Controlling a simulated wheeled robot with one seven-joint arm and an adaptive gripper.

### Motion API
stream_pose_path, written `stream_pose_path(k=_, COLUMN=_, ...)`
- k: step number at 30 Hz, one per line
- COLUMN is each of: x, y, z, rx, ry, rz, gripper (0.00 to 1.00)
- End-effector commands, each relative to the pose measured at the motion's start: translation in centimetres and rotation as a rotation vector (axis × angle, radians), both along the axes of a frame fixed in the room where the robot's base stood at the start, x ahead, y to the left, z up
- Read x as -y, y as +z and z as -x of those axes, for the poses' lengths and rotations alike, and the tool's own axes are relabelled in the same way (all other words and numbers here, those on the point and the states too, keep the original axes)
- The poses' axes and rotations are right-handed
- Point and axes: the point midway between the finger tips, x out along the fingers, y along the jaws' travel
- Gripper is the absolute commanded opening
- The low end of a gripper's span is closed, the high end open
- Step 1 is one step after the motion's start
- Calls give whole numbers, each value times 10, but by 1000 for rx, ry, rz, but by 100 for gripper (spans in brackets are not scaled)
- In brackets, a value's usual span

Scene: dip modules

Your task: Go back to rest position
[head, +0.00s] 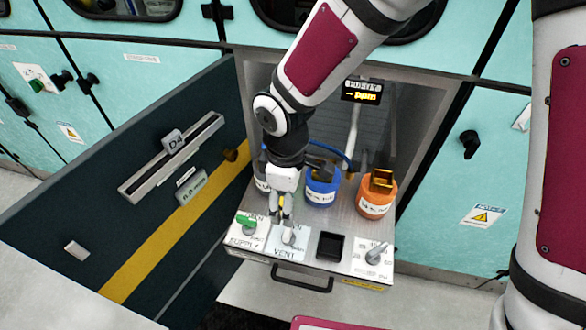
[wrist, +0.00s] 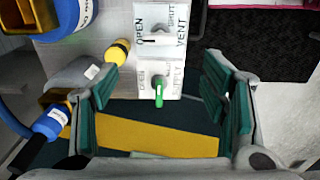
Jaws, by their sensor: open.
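My gripper (head: 283,222) points down over the front panel of the pulled-out module shelf. In the wrist view my gripper (wrist: 162,92) has its two green-padded fingers wide apart, with nothing held between them. The green SUPPLY handle (head: 245,219) is just left of my gripper in the head view. In the wrist view this handle (wrist: 158,88) shows between the fingers, apart from both. The VENT knob (wrist: 157,39) shows above it in the wrist view and is partly hidden by my fingers in the head view.
A blue container (head: 322,190) and an orange container (head: 376,197) stand on the shelf behind the panel. A grey one is partly hidden by my arm. The open dark D4 door (head: 130,180) stands left. A black handle (head: 302,280) juts from the shelf front.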

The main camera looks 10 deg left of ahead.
Motion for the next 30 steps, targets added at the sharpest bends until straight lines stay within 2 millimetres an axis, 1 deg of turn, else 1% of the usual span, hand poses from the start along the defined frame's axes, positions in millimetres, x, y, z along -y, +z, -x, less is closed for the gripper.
stream_pose_path(k=5, x=0, y=0, z=0, rx=1, ry=-1, rz=0, gripper=67)
stream_pose_path(k=7, x=4, y=4, z=-2, rx=7, ry=-14, rz=1, gripper=67)
stream_pose_path(k=8, x=7, y=8, z=-3, rx=12, ry=-26, rz=3, gripper=67)
stream_pose_path(k=11, x=25, y=29, z=-10, rx=41, ry=-96, rz=12, gripper=67)
stream_pose_path(k=14, x=55, y=61, z=-17, rx=86, ry=-215, rz=22, gripper=67)
stream_pose_path(k=15, x=68, y=75, z=-19, rx=106, ry=-271, rz=24, gripper=67)
stream_pose_path(k=17, x=89, y=96, z=-19, rx=130, ry=-357, rz=27, gripper=67)
stream_pose_path(k=18, x=102, y=109, z=-18, rx=148, ry=-414, rz=26, gripper=67)
stream_pose_path(k=20, x=122, y=128, z=-14, rx=170, ry=-500, rz=22, gripper=67)
stream_pose_path(k=21, x=135, y=140, z=-11, rx=185, ry=-559, rz=19, gripper=67)
stream_pose_path(k=24, x=165, y=168, z=1, rx=217, ry=-702, rz=4, gripper=67)
stream_pose_path(k=26, x=181, y=183, z=10, rx=235, ry=-789, rz=-10, gripper=67)
stream_pose_path(k=30, x=216, y=213, z=38, rx=268, ry=-987, rz=-56, gripper=67)
